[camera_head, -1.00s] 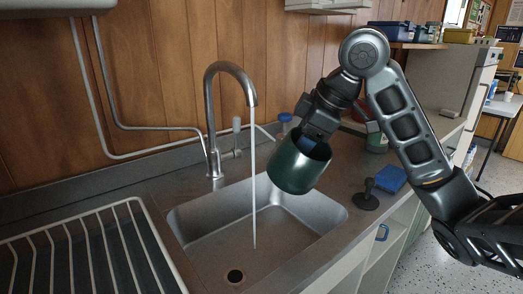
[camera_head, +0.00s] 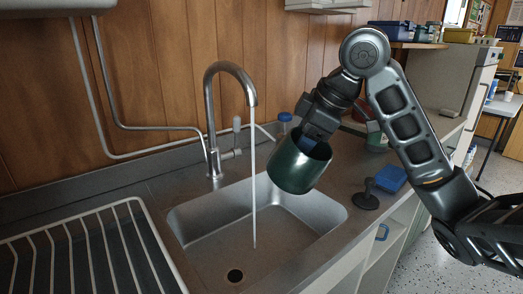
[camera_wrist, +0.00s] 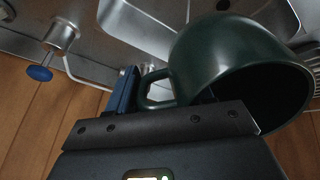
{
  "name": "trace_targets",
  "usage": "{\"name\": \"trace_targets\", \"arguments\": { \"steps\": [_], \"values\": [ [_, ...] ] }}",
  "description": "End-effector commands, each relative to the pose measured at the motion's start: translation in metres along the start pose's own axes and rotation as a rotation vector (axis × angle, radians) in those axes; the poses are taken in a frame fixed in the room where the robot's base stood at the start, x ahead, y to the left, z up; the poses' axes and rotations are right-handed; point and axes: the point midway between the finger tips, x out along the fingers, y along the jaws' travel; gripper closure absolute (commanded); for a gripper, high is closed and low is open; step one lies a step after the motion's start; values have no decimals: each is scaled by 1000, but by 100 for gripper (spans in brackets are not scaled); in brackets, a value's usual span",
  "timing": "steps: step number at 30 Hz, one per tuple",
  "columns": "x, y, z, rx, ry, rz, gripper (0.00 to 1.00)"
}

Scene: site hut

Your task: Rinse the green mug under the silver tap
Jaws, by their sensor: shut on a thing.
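The dark green mug (camera_head: 298,170) is held tilted above the right part of the sink (camera_head: 205,222). My gripper (camera_head: 310,140) is shut on it; in the wrist view the mug (camera_wrist: 225,55) shows its handle (camera_wrist: 152,90) beside a blue finger pad (camera_wrist: 122,92). The exact grip point is partly hidden. The silver tap (camera_head: 212,120) stands behind the sink, and a thin stream of water (camera_head: 253,180) falls from its spout into the basin. The mug is to the right of the stream, apart from it. Its mouth faces up and toward the arm.
A wire drying rack (camera_head: 85,250) lies on the left. A black stopper-like item (camera_head: 366,198) and a blue sponge (camera_head: 391,178) lie on the counter to the right. A blue-topped knob (camera_head: 285,118) stands behind the mug. The air above the basin's left part is clear.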

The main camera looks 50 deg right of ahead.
Motion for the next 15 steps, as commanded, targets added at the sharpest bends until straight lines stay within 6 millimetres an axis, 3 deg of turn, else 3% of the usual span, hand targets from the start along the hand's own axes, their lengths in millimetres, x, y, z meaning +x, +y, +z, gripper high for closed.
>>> {"name": "trace_targets", "arguments": {
  "steps": [15],
  "values": [
    [-42, -6, 13, 2, 0, 2, 100]
  ]
}}
